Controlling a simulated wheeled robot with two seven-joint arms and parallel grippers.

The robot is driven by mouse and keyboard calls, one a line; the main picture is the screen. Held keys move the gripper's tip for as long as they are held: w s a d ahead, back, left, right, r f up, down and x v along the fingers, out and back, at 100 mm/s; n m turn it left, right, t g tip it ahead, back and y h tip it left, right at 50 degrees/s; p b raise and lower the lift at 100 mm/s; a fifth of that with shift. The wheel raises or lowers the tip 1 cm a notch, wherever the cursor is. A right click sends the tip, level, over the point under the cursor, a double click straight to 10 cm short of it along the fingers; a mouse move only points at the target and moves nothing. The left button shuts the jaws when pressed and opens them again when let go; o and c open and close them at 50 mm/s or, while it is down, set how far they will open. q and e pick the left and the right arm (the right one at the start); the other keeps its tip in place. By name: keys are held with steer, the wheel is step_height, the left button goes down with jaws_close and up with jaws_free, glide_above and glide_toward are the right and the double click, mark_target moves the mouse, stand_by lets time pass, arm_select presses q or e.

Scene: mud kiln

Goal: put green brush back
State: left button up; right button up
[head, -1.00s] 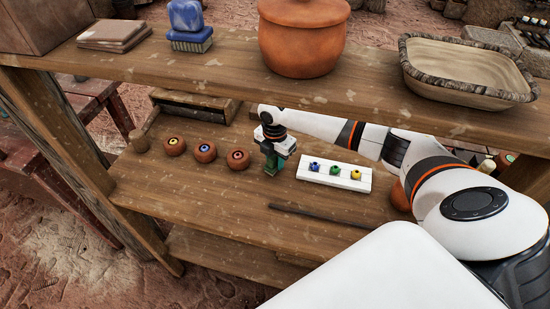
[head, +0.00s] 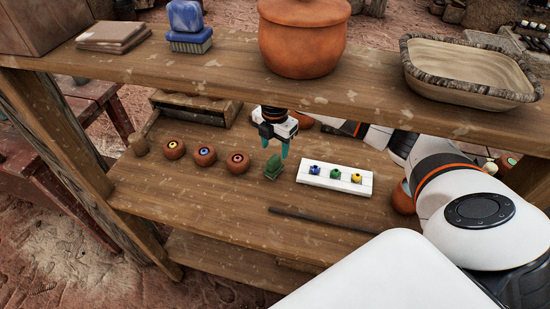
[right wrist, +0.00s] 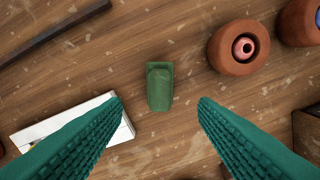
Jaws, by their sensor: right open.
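The green brush (head: 273,166) rests on the lower wooden shelf, between the row of round clay pots and the white block. It also shows in the right wrist view (right wrist: 159,87), centred ahead of the fingers. My right gripper (head: 276,147) is open and empty. Its teal fingers are above the brush and apart from it. My left gripper is not in view.
Several clay pots, one a pot with a pink centre (right wrist: 245,47), stand left of the brush. A white block (head: 337,178) with small coloured pieces is to its right. A dark rod (head: 318,219) lies in front. The upper shelf (head: 180,68) overhangs behind.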

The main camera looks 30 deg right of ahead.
mark_target(275, 158)
steer(key=shift+r, duration=2.35)
